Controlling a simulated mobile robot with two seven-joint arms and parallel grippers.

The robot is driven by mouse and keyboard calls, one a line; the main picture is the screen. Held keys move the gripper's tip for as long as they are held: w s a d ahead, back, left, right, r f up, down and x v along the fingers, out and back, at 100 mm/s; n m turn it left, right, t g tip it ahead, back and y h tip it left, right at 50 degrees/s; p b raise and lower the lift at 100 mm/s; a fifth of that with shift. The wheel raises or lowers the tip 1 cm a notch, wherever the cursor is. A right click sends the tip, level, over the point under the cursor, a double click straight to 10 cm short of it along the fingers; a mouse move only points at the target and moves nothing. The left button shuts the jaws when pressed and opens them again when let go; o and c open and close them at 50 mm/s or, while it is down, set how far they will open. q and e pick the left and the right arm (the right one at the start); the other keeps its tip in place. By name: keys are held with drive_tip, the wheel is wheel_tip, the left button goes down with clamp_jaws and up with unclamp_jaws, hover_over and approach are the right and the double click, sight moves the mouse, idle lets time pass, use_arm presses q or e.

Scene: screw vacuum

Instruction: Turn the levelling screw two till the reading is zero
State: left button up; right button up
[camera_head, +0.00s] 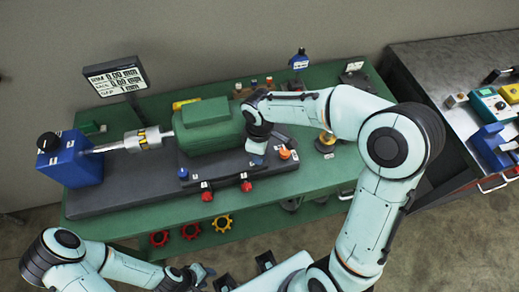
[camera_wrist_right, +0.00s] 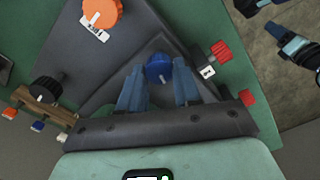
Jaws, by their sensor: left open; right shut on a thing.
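A blue knob (camera_wrist_right: 158,68) with a white pointer mark sits between the blue fingers of my right gripper (camera_wrist_right: 159,80) in the right wrist view, and the gripper is shut on it. In the head view my right gripper (camera_head: 257,148) reaches down over the green motor's base and hides this knob. The display panel (camera_head: 117,78) at the back left shows small lines that seem to read 0.00 mm, 0.00 mm and 1 mm. My left gripper (camera_head: 198,277) is open and empty, low in front of the bench; it also shows in the right wrist view (camera_wrist_right: 287,30).
The green motor (camera_head: 207,124) stands on a dark base beside the shaft and blue block (camera_head: 70,160). An orange knob (camera_head: 285,154) and red knobs (camera_head: 208,195) lie close to my right gripper. A side table (camera_head: 450,70) with devices stands at right.

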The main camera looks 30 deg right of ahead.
use_arm(q)
drive_tip(key=shift+w+r, duration=0.1)
drive_tip(key=shift+r, duration=0.05)
use_arm(e)
drive_tip(key=shift+n, duration=0.6)
drive_tip(key=o, duration=1.1)
drive_tip(key=shift+c, duration=0.2)
use_arm(q)
drive_tip(key=shift+w+r+p, duration=0.7)
drive_tip(key=shift+r+p, duration=0.15)
drive_tip(key=shift+r, duration=0.2)
use_arm(e)
wheel_tip(320, 180, up, 13)
drive_tip(key=shift+r, duration=0.2)
